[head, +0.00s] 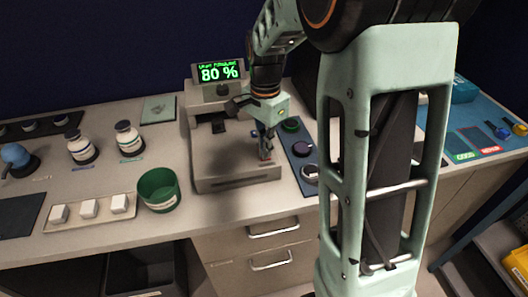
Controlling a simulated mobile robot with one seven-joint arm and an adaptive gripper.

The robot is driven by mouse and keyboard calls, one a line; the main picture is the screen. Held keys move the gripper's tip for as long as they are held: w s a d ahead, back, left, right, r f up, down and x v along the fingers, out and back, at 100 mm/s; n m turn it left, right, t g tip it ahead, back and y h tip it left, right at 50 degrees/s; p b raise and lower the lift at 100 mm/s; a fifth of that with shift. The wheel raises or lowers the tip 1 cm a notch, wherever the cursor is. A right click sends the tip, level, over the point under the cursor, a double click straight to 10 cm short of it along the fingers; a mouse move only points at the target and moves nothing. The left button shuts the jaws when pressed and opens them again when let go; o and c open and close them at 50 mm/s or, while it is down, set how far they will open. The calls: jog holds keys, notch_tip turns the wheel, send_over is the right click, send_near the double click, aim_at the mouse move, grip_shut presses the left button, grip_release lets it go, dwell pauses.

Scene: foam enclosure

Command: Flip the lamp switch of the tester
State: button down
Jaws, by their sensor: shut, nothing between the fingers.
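The tester (233,183) is a beige-grey box machine on the counter, with a black display (219,73) on top reading "80 %" in green. My gripper (266,157) points down over the right part of the tester's low front base. Its fingers are shut with nothing between them. A small reddish part shows at the fingertips on the base, perhaps the lamp switch, but it is mostly hidden. I cannot tell whether the fingers touch it or which way it stands.
A green cup (159,189) and a tray with white blocks (94,214) stand left of the tester. Two white bottles (130,139) are behind them. A blue panel with round pieces (303,150) lies close on the right. My arm hides much of the right side.

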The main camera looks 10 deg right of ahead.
jog(key=shift+r+p, duration=2.75)
jog(key=shift+r, duration=0.8)
jog(key=shift+f, duration=0.1)
